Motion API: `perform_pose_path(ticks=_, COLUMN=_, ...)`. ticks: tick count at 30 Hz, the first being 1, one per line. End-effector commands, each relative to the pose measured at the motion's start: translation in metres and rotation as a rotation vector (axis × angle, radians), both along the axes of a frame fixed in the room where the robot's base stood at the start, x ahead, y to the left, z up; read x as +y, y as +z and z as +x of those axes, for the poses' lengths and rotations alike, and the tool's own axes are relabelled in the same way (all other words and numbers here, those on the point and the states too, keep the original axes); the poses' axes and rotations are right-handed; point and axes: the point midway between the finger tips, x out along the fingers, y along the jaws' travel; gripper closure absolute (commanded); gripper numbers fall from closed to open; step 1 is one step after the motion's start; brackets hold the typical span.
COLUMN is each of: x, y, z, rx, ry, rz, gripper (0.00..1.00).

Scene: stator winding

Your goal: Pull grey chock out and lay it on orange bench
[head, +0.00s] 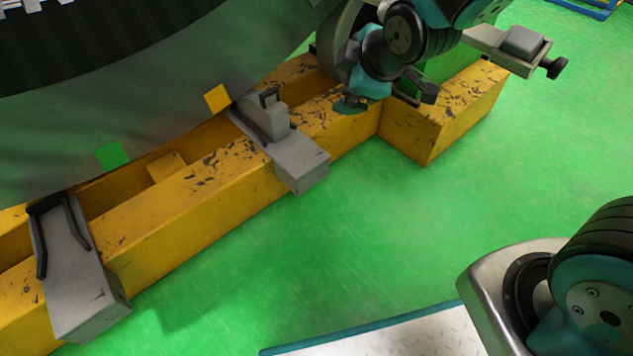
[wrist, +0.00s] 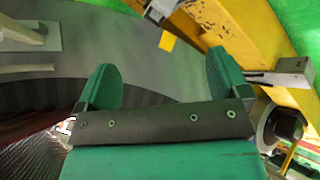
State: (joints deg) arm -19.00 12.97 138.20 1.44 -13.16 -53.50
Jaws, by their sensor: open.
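Two grey chocks sit on the worn yellow-orange beam (head: 190,200) beneath a large grey ring. One grey chock (head: 300,160) is near the middle of the head view, against the ring beside a yellow tag (head: 217,98). The other grey chock (head: 75,280) is at the lower left. My gripper (head: 386,98) is right of the middle chock, above the beam and apart from the chock. In the wrist view my gripper (wrist: 160,75) has its green pads spread with nothing between them. I cannot make out an orange bench apart from the beams.
The large grey ring (head: 150,110) overhangs the beam and bears a green tag (head: 112,156). A grey bracket with a black knob (head: 508,45) is at the upper right. Green floor (head: 430,220) is clear in front. A pale plate with a teal edge (head: 390,335) is at the bottom.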

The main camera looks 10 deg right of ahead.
Motion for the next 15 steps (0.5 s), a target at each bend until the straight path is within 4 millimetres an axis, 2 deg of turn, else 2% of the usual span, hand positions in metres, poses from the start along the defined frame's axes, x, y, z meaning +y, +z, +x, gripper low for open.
perform_pose_path(ticks=1, x=-0.006, y=-0.057, z=0.025, rx=-0.115, ry=0.084, rz=-0.138, gripper=0.06)
perform_pose_path(ticks=3, x=-0.012, y=-0.094, z=0.056, rx=-0.297, ry=0.219, rz=-0.361, gripper=0.06)
perform_pose_path(ticks=6, x=-0.013, y=-0.144, z=0.087, rx=-0.541, ry=0.43, rz=-0.714, gripper=0.06)
perform_pose_path(ticks=10, x=0.001, y=-0.2, z=0.103, rx=-0.822, ry=0.693, rz=-1.149, gripper=0.06)
perform_pose_path(ticks=12, x=0.013, y=-0.224, z=0.102, rx=-0.95, ry=0.812, rz=-1.333, gripper=0.06)
perform_pose_path(ticks=15, x=0.026, y=-0.249, z=0.096, rx=-1.095, ry=0.919, rz=-1.535, gripper=0.06)
